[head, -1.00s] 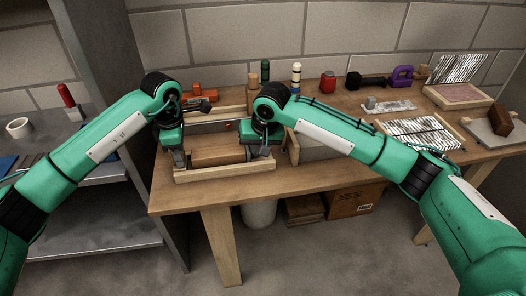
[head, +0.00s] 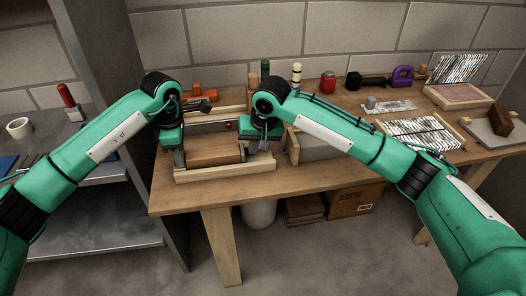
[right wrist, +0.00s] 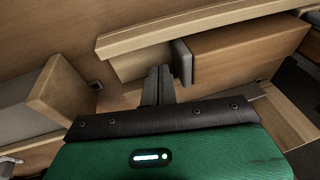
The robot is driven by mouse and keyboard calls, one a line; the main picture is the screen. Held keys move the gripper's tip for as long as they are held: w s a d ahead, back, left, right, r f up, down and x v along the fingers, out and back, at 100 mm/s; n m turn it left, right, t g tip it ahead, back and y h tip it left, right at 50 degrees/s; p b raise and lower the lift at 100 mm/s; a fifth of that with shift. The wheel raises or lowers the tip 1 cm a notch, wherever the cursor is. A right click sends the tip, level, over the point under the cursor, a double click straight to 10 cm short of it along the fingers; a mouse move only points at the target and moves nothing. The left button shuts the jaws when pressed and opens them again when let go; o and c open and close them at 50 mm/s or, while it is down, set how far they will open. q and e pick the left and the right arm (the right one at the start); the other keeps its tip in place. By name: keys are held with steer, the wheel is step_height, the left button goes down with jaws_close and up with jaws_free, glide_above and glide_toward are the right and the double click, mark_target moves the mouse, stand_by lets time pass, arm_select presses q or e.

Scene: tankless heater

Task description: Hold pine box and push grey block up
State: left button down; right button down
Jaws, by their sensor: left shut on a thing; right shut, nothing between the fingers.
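A pale pine box (head: 226,174) lies on the workbench, with a brown block-shaped body (head: 215,150) inside its frame; this body also shows in the right wrist view (right wrist: 245,50). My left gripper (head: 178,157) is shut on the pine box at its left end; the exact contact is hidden. A small grey block (right wrist: 182,62) sits against the near end of the brown body. My right gripper (head: 264,150) is at the right end of the box, shut and empty. Its fingers (right wrist: 158,86) point at the box end, just left of the grey block.
A second wooden-sided grey piece (head: 318,148) stands close to the right of my right gripper. Bottles (head: 296,75), a red can (head: 328,82) and foil-topped trays (head: 415,133) stand farther back and right. The bench's front strip is clear.

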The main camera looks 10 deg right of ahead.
arm_select(q)
steer(key=shift+f, duration=0.1)
arm_select(e)
steer(key=shift+r, duration=2.75)
arm_select(q)
steer(key=c, duration=1)
jaws_free()
steer(key=shift+o, duration=0.2)
step_height(320, 180, up, 12)
steer(key=shift+r, duration=0.1)
